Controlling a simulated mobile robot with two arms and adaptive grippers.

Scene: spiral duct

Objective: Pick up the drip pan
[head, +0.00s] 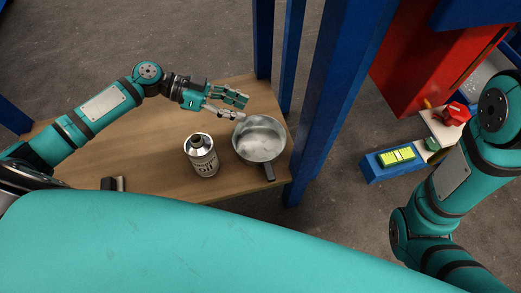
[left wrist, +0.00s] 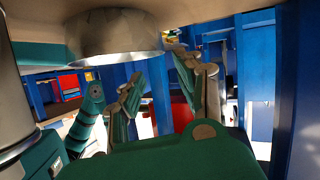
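In the left wrist view the pan (left wrist: 105,38) shows at the top, outside the spread fingers (left wrist: 160,68). My right arm is at the right of the head view; its gripper is out of frame.
A metal oil can (head: 202,155) stands upright just left of the pan. A small dark object (head: 113,184) lies at the table's front left. Blue posts (head: 335,90) rise beyond the table's right end. A blue block with a yellow-green top (head: 395,158) is farther right.

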